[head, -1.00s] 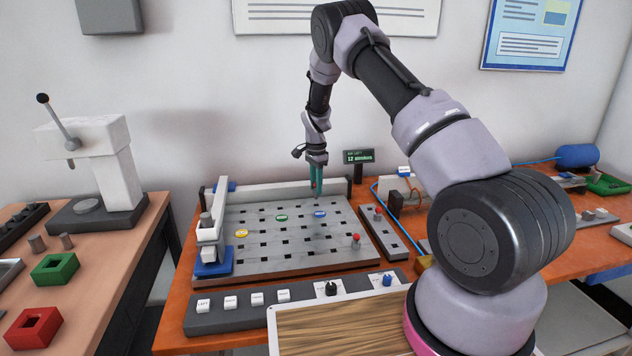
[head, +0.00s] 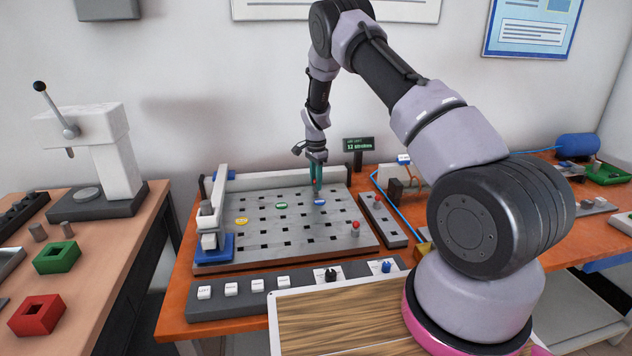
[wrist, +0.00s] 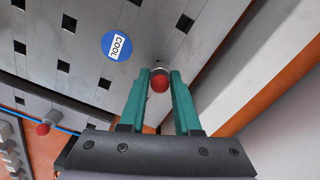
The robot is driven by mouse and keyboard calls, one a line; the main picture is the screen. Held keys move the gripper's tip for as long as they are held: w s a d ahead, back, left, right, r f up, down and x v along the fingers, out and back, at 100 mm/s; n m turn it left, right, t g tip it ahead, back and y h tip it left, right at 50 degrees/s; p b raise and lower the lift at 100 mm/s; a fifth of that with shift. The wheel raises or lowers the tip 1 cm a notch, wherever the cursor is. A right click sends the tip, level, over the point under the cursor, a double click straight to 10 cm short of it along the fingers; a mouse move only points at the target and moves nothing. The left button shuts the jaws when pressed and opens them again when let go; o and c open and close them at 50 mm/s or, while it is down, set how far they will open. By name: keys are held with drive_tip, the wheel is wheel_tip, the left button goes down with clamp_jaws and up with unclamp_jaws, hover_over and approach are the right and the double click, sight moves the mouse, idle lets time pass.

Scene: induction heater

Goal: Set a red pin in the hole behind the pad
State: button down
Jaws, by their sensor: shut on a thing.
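My gripper (head: 316,189) hangs at the back of the grey perforated plate (head: 290,245). In the wrist view its two teal fingers (wrist: 159,74) are shut on a pin with a red round head (wrist: 159,83). The pin's lower part is mostly hidden, so I cannot tell whether its tip is in a hole. A blue round pad marked COOL (wrist: 117,46) lies on the plate beside the fingers; it also shows in the head view (head: 319,202). A second red pin (head: 355,227) stands in the plate at the right front. Another (head: 377,199) stands on the grey strip.
A yellow pad (head: 241,221) and a green pad (head: 281,205) lie on the plate. A white rail runs along its back edge, close to my gripper. A white and blue clamp (head: 212,245) stands at the left, a button panel (head: 245,297) in front, and a small display (head: 358,145) behind.

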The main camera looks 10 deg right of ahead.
drive_tip(key=shift+f, duration=0.4)
idle(0.3)
drive_tip(key=c, duration=0.5)
unclamp_jaws()
drive_tip(key=shift+c, duration=0.2)
wheel_tip(320, 180, up, 11)
drive_tip(key=shift+f, duration=0.1)
